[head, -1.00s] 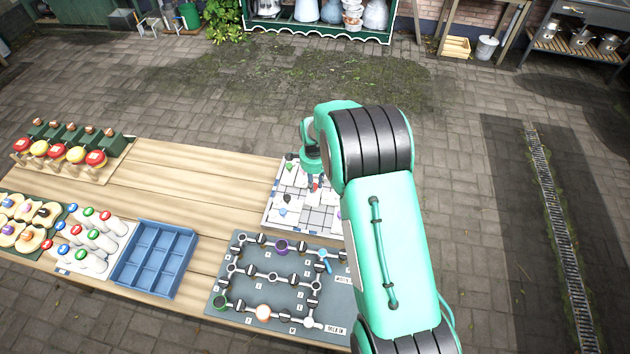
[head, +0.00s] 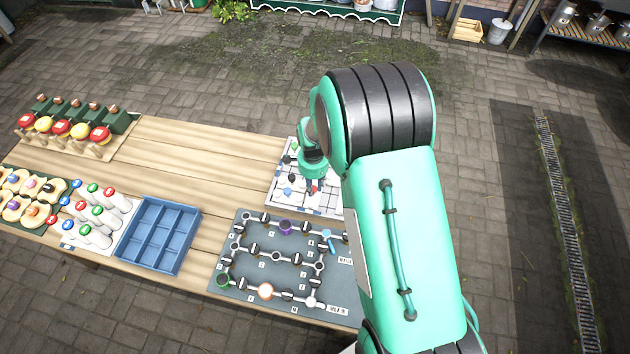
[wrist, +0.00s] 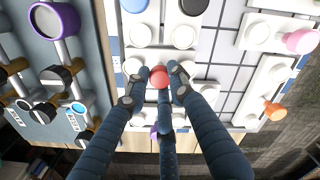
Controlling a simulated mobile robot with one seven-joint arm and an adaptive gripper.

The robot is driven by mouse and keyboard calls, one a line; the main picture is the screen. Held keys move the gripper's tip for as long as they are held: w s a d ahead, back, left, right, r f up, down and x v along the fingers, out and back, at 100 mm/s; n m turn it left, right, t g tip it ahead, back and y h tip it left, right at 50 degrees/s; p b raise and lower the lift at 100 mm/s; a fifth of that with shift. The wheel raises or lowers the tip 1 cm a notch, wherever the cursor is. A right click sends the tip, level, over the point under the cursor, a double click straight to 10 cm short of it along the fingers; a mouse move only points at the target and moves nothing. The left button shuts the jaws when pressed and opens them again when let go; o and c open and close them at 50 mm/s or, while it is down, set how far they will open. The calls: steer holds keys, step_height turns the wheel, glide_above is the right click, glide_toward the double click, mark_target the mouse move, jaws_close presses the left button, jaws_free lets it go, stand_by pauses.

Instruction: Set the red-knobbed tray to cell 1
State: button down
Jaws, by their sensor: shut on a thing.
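The board (head: 275,198) is a pale panel with a grid, at the table's right end in the head view, partly hidden by my arm. The red knob (wrist: 160,78) shows in the middle of the wrist view, between my fingertips. My gripper (wrist: 160,74) is shut on this knob. In the head view my gripper (head: 313,184) is small over the board, and the red knob there is hard to make out. I cannot tell whether the tray is lifted. Cell numbers are not legible.
White trays with blue (wrist: 133,5), black (wrist: 193,6), pink (wrist: 300,41) and orange (wrist: 273,110) knobs stand around my gripper. A grey board with rods and rings (head: 240,278) lies nearer. A blue compartment tray (head: 158,236) stands left of it. Bare table lies behind.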

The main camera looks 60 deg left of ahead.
mark_target(314, 189)
steer(key=shift+s+d, duration=0.1)
steer(key=shift+s, duration=0.05)
steer(key=c, duration=1.5)
jaws_free()
steer(key=shift+r, duration=0.1)
steer(key=shift+r, duration=0.15)
step_height(314, 189, up, 11)
steer(key=shift+r, duration=0.2)
